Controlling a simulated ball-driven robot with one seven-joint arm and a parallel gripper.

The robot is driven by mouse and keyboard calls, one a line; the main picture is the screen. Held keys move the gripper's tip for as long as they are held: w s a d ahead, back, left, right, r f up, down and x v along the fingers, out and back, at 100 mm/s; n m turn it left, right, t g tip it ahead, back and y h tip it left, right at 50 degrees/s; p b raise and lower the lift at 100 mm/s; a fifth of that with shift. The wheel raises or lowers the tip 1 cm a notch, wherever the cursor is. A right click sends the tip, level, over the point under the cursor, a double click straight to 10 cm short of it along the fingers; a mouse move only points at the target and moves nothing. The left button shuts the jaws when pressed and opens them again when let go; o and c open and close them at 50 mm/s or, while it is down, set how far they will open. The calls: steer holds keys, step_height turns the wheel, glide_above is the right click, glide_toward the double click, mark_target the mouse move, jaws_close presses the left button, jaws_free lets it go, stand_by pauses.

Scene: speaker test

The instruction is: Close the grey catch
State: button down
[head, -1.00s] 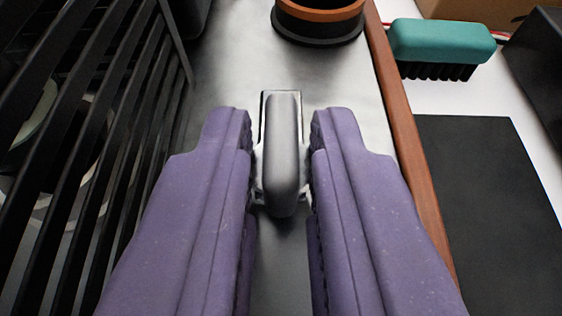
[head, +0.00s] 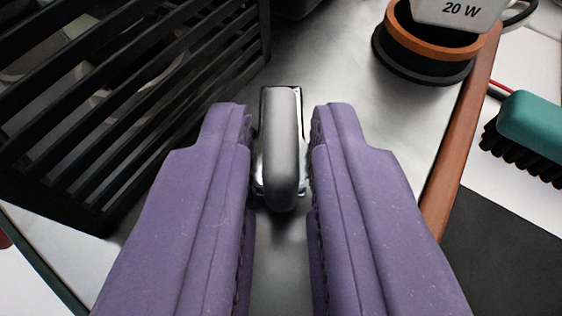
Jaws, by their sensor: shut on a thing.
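The grey catch (head: 281,150) is a smooth, rounded metal lever on a shiny base plate, in the middle of the head view on a brushed metal surface (head: 345,70). My gripper (head: 281,125) has two purple fingers, one on each side of the catch, and is shut on it. The catch lies lengthwise between the fingers, in line with them. The fingers' inner faces and the exact contact are partly hidden. Whether the catch is latched cannot be told.
A black slatted housing (head: 110,120) stands close on the left. An orange and black ring (head: 430,45) sits at upper right below a pale piece marked "20 W" (head: 462,10). A brown edge strip (head: 460,145), a teal brush (head: 535,122) and a black mat (head: 500,255) lie right.

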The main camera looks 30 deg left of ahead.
steer(key=n+p, duration=0.1)
steer(key=n+g+y+p, duration=0.1)
steer(key=g+y+p, duration=0.1)
steer(key=shift+w+d+r+n, duration=0.15)
steer(key=shift+d+r+n, duration=0.1)
steer(key=shift+n, duration=0.15)
steer(key=n+g+y+p, duration=0.2)
steer(key=g, duration=0.1)
steer(key=shift+w+d+f+n, duration=0.1)
steer(key=shift+w+f+n, duration=0.1)
steer(key=shift+n, duration=0.2)
steer(key=n+g, duration=0.1)
steer(key=n+g+y, duration=0.1)
steer(key=n+g+b, duration=0.1)
steer(key=shift+w+f+y, duration=0.2)
steer(key=shift+w+y, duration=0.05)
steer(key=shift+y, duration=0.05)
steer(key=shift+w+r+n+g+b, duration=0.15)
steer(key=shift+n+g+b, duration=0.65)
steer(key=shift+n+g, duration=0.65)
steer(key=shift+g, duration=0.35)
steer(key=shift+y, duration=0.3)
steer(key=c, duration=1.2)
jaws_free()
